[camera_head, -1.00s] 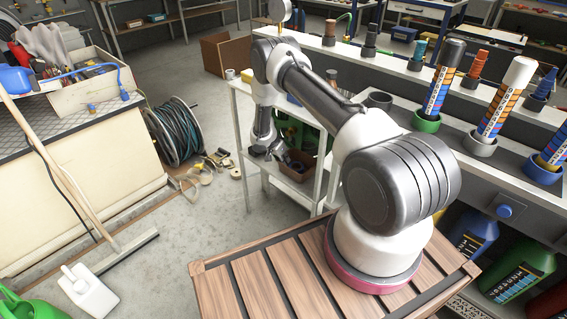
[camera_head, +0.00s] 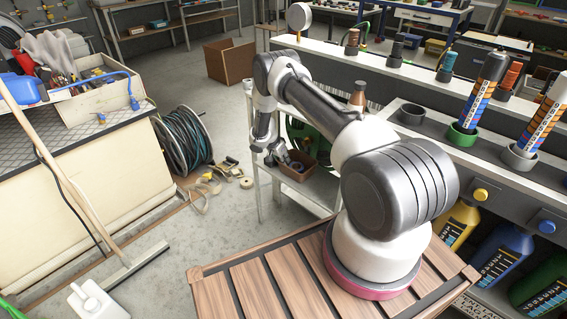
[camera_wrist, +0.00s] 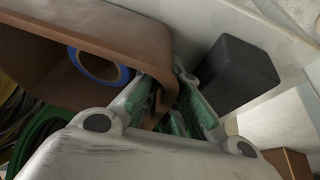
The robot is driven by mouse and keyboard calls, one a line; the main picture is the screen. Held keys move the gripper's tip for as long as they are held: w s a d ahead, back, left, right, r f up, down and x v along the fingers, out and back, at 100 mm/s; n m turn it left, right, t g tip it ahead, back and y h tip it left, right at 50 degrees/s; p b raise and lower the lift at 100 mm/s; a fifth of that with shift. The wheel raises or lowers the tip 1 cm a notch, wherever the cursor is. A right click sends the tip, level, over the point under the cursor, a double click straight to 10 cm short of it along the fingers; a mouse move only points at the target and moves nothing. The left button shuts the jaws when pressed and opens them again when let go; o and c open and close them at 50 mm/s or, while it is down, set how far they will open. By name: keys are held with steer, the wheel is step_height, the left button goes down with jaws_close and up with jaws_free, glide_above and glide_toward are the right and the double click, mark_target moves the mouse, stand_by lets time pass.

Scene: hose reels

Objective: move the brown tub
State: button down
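In the wrist view the brown tub (camera_wrist: 40,32) fills the upper left, tilted in the picture, with a blue-edged ring inside. My gripper (camera_head: 276,157) is at the tub's left side. In the wrist view the fingers of my gripper (camera_wrist: 172,92) stand on both sides of the tub's wall and look closed on it. Whether the tub's base touches the shelf is hidden.
A dark block (camera_wrist: 237,72) is close to the right finger. The white shelf unit (camera_head: 259,195) has upright legs around the tub. A hose reel (camera_head: 186,140) and loose straps lie on the floor to the left. The right bench (camera_head: 415,85) holds tubes in cups.

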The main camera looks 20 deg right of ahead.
steer(key=shift+w+a, duration=0.1)
steer(key=shift+w, duration=0.05)
steer(key=c, duration=1.6)
jaws_free()
steer(key=shift+o, duration=0.2)
steer(key=v, duration=1.2)
